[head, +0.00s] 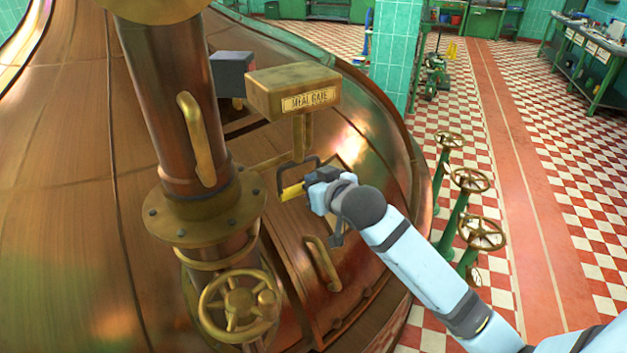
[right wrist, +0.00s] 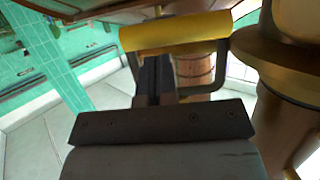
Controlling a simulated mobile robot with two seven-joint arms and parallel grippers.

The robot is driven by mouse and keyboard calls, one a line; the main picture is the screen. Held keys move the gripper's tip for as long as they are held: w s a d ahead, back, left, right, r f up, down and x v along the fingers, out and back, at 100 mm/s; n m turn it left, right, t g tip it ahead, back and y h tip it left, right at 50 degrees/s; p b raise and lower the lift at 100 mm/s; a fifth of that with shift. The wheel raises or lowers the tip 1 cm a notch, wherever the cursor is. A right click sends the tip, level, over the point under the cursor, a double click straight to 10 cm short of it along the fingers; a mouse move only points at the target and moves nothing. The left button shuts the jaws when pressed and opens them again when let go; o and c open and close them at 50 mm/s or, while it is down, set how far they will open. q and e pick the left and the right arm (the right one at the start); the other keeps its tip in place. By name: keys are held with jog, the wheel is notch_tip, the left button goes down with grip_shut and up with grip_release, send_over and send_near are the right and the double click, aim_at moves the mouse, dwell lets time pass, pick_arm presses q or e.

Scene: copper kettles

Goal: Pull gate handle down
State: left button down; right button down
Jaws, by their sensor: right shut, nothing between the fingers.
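The gate handle is a yellow grip bar (head: 292,191) on a dark bent bracket, below a brass box (head: 292,90) labelled "MEAL GATE" on the copper kettle. My right gripper (head: 309,184) is at the right of the yellow bar, its dark fingers shut with nothing between them. In the right wrist view the yellow bar (right wrist: 175,32) crosses just beyond the shut fingertips (right wrist: 153,62), and the bracket runs down its right side. I cannot tell whether the fingers touch the handle. My left gripper is not in view.
A thick copper pipe (head: 170,95) with a brass flange and a handwheel (head: 238,305) stands left of the handle. A brass grab handle (head: 321,262) is below on the kettle. Several valve wheels on green stands (head: 470,180) rise from the checkered floor at right.

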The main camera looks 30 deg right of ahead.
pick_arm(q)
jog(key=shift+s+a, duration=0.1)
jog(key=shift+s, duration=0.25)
pick_arm(e)
notch_tip(320, 180, down, 3)
jog(key=shift+w+f, duration=0.1)
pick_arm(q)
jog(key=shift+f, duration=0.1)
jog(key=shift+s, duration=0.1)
